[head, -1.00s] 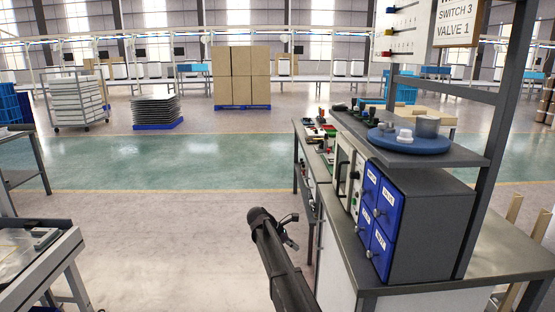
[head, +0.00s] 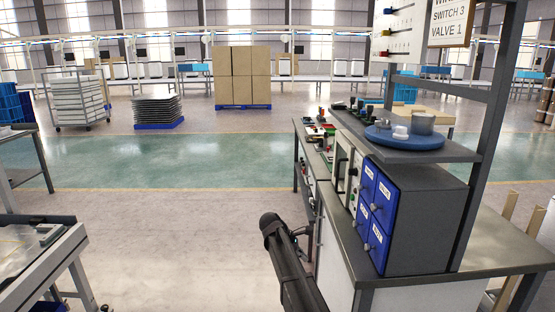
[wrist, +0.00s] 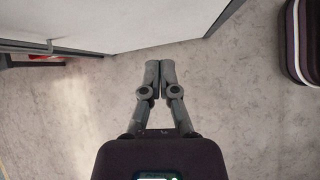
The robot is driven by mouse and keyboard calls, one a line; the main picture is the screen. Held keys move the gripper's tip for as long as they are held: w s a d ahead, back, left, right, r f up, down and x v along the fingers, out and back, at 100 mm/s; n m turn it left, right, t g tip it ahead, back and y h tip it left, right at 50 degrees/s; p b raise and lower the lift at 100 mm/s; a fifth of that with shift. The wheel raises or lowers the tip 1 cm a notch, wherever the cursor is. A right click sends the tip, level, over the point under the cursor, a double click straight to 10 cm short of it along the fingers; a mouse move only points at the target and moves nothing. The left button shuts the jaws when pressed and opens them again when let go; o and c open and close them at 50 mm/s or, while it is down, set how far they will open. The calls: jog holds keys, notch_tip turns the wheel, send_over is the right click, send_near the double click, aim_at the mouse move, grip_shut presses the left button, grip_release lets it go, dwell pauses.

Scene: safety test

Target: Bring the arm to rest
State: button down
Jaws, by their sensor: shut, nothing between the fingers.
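My arm (head: 290,262) reaches up from the bottom of the head view, beside the left side of the workbench. In the head view the gripper itself is hardly visible, hidden by the arm. In the wrist view my gripper (wrist: 153,75) is shut, with its two fingers together and nothing between them. It hangs over the bare concrete floor (wrist: 230,100), near the white side panel (wrist: 130,22) of the bench.
The workbench (head: 345,262) on the right carries blue drawers (head: 375,205) and a shelf with a blue round tray (head: 405,138). A grey table (head: 40,265) stands at lower left. The floor between them is clear. Boxes on a pallet (head: 242,77) stand far back.

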jog(key=s+d+f+m+y, duration=0.1)
jog(key=s+d+m+y, duration=0.2)
jog(key=s+m, duration=0.5)
jog(key=s+d+f+m+y, duration=0.1)
jog(key=s+d+m+y, duration=0.15)
jog(key=s, duration=0.85)
jog(key=s+d+f+m+y, duration=0.1)
jog(key=s+d+m+y, duration=0.1)
jog(key=s+m, duration=0.6)
notch_tip(320, 180, up, 22)
jog(key=s+n+p, duration=0.2)
jog(key=p, duration=2.1)
jog(key=shift+d, duration=0.15)
jog(key=shift+f, duration=0.1)
